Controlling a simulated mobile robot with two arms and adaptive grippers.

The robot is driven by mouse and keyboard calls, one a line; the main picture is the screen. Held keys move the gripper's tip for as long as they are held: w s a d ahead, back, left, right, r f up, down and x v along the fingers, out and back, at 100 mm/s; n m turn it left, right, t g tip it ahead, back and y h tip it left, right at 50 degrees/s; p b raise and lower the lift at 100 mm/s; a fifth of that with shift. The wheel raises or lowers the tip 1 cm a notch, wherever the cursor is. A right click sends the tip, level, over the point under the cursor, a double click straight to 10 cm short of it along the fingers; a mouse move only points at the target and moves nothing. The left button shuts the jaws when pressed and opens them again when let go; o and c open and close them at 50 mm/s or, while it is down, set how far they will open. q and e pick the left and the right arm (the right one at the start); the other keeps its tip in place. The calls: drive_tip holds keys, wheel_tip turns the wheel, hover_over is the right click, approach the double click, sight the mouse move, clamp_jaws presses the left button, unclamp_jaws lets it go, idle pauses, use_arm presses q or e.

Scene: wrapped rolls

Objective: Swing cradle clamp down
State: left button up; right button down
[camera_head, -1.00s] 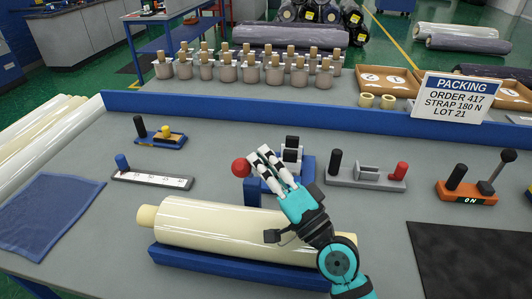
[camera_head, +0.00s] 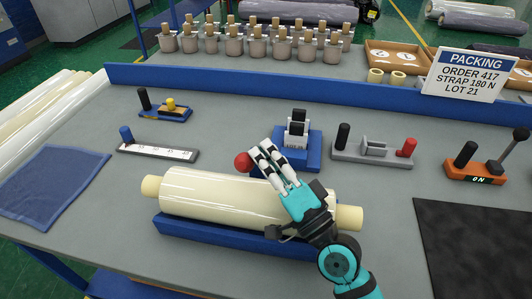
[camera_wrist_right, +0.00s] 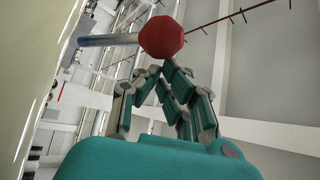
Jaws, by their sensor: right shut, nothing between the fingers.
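A cream wrapped roll (camera_head: 225,195) lies in the blue cradle (camera_head: 200,236) at the front of the bench. A blue block with a black and grey upright part (camera_head: 296,130) stands behind the roll. The clamp's red ball knob (camera_head: 243,162) shows at the roll's back edge. My right gripper (camera_head: 262,157) is shut and empty, its fingertips beside the knob over the back of the roll. In the right wrist view the knob (camera_wrist_right: 161,36) is just beyond the fingertips (camera_wrist_right: 157,72), with a grey-blue bar running left from it. Contact cannot be told. My left gripper is not in view.
A grey fixture with a red knob (camera_head: 375,156) and an orange switch box (camera_head: 474,167) stand to the right. A white scale strip (camera_head: 157,152), a blue cloth (camera_head: 52,185) and a black mat (camera_head: 480,240) lie on the bench. A blue ledge (camera_head: 220,88) runs behind.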

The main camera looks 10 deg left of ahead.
drive_tip(key=v, duration=1.2)
idle(0.6)
